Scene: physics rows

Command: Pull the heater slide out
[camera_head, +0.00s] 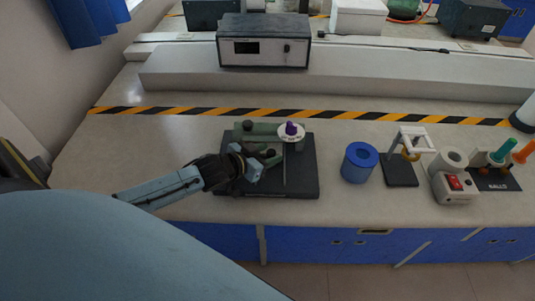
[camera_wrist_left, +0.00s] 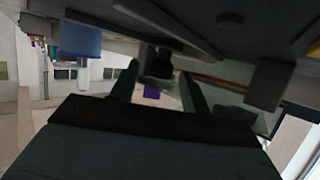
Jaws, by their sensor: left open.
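A green apparatus (camera_head: 262,129) with dark knobs stands on a black base plate (camera_head: 301,183) on the bench. A white disc with a purple piece (camera_head: 291,130) sits at its right end. I cannot tell for sure which part is the heater slide. My left gripper (camera_head: 257,165) is open at the front left of the apparatus, close to a green part with a dark knob. In the left wrist view, a dark knob (camera_wrist_left: 158,64) shows between the fingers; contact cannot be told. The purple piece (camera_wrist_left: 152,91) shows beyond it. My right gripper is not in view.
Right of the base plate stand a blue cylinder (camera_head: 360,162), a white-framed stand (camera_head: 408,149), a device with a red switch (camera_head: 455,184) and a holder with coloured handles (camera_head: 494,178). A grey instrument box (camera_head: 264,41) stands behind the striped tape.

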